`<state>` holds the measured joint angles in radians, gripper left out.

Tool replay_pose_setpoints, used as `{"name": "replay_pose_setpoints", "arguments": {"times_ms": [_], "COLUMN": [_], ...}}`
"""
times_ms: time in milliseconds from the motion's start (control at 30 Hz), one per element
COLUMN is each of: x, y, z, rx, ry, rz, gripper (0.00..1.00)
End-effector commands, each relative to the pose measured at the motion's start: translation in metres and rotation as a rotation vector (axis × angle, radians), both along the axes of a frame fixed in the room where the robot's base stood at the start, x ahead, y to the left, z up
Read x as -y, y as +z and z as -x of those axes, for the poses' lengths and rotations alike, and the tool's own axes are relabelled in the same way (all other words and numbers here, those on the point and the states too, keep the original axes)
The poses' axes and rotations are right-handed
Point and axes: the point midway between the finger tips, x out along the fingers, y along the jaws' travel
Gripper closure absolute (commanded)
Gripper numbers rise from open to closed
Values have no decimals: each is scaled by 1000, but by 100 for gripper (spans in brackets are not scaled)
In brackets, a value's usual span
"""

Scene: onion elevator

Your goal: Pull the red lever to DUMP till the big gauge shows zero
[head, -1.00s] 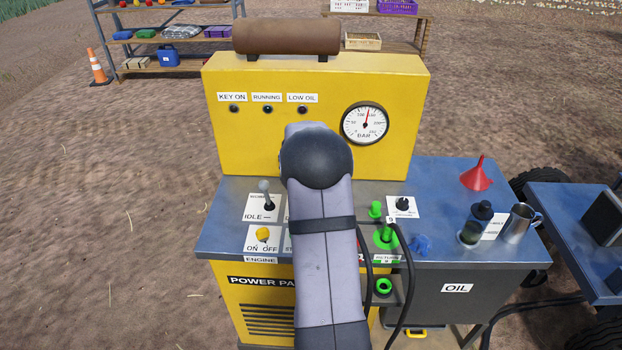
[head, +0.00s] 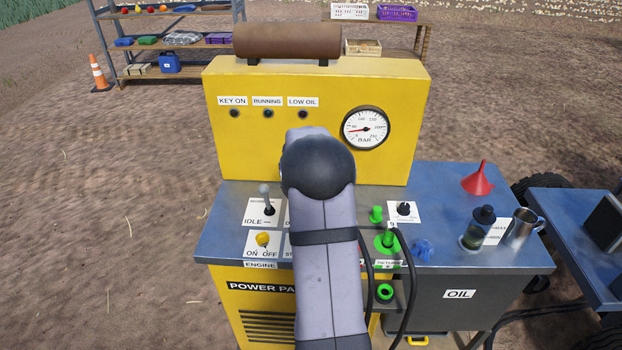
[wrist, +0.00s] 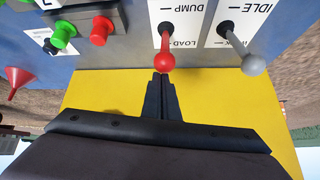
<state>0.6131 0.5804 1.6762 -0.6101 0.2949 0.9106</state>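The red lever (wrist: 165,62) shows in the wrist view on a white plate marked DUMP and LOAD; its ball knob is over the LOAD end in that picture. In the head view my arm hides it. My gripper (wrist: 161,78) has its fingers together, with the tips right by the red knob and nothing visible between them. I cannot tell whether they touch the knob. The big round gauge (head: 365,128) marked BAR is on the yellow panel (head: 300,150). Its needle points left and slightly down, low on the scale but apparently above zero.
A grey-knobbed lever (wrist: 254,65) marked IDLE stands beside the red one. A yellow engine switch (head: 262,239), green fittings (head: 387,238), a red funnel (head: 478,180), a dark-capped jar (head: 478,228) and a metal mug (head: 522,228) are on the blue bench. Hoses hang in front.

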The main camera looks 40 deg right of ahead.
Motion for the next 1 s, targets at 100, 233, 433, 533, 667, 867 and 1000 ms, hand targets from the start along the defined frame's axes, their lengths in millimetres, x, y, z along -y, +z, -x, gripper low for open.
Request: {"name": "replay_pose_setpoints", "arguments": {"times_ms": [100, 233, 433, 533, 667, 867, 1000], "x": [10, 19, 22, 16, 6, -11, -20], "y": [11, 18, 24, 31, 41, 60, 70], "z": [-5, -11, -13, -8, -1, 14, 22], "rx": [2, 7, 14, 15, 17, 17, 17], "ry": [-1, 0, 2, 3, 4, 4, 4], "rz": [1, 4, 9, 10, 11, 11, 11], "gripper": [100, 100, 100, 100, 100, 100, 100]}}
